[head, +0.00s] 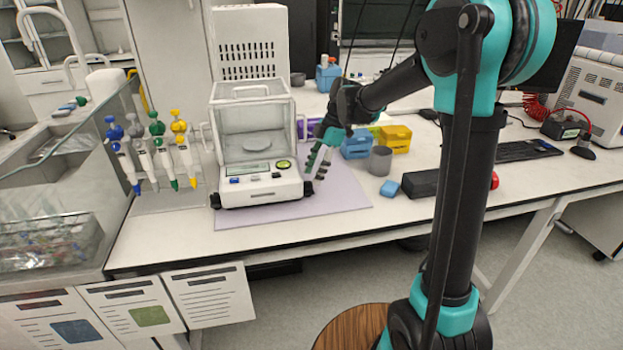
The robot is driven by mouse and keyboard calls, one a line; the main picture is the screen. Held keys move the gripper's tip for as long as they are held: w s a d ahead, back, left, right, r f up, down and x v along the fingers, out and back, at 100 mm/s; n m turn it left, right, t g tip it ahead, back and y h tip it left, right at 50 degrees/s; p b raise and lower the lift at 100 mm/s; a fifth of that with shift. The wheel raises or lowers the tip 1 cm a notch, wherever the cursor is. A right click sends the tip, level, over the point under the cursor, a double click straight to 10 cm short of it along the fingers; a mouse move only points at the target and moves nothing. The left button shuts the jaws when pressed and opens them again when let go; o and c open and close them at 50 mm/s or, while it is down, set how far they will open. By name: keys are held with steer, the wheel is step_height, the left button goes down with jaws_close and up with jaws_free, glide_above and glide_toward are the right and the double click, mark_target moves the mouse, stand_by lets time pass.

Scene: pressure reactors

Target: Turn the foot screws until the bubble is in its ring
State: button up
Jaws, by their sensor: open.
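A white analytical balance (252,187) with a clear draft shield (253,118) stands on a pale lilac mat (335,200). A round yellow-green level (284,165) is on the right of its front panel; the bubble is too small to place against the ring. A dark foot screw (215,201) shows at the front left corner and another (308,188) at the front right. My gripper (317,164) is open and empty, pointing down just right of the balance's front right corner, close to the right foot. I cannot tell whether it touches it.
Several pipettes (155,150) hang on a rack to the left. Blue (356,145) and yellow (395,139) boxes, a grey cup (380,160), a small blue block (389,188) and a black case (423,184) stand to the right. The mat in front is clear.

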mark_target(308, 186)
steer(key=shift+x, duration=1.3)
steer(key=shift+c, duration=0.4)
jaws_close()
steer(key=shift+s+d+m+t, duration=0.15)
steer(key=shift+m+t, duration=0.35)
steer(key=shift+m, duration=0.9)
steer(key=shift+s+a+m+t, duration=0.15)
steer(key=shift+m+t, duration=0.35)
steer(key=shift+m, duration=0.9)
steer(key=shift+d+y, duration=0.1)
steer(key=shift+y, duration=0.2)
steer(key=shift+o, duration=0.4)
jaws_free()
